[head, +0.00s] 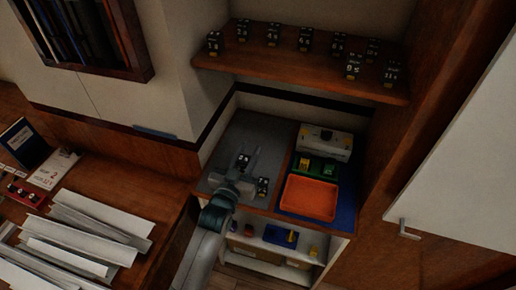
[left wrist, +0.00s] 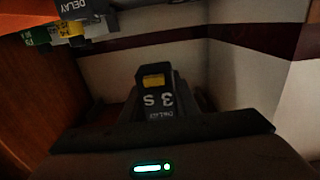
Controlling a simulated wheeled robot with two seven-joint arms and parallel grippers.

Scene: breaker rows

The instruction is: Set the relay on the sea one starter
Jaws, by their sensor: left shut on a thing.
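My left gripper (head: 243,163) is over the grey mat (head: 218,183) on the cabinet top, shut on a small black relay (head: 242,159). A second black block (head: 262,186) is on the grey mat close to the right of my wrist. I cannot make out which thing is the sea one starter. My right gripper is not in view.
Several black blocks with white numbers stand on the wooden shelf (head: 290,58) above. An orange tray (head: 309,198), green bins (head: 316,167) and a white box (head: 324,142) are right of the mat. White strips (head: 78,235) cover the left table.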

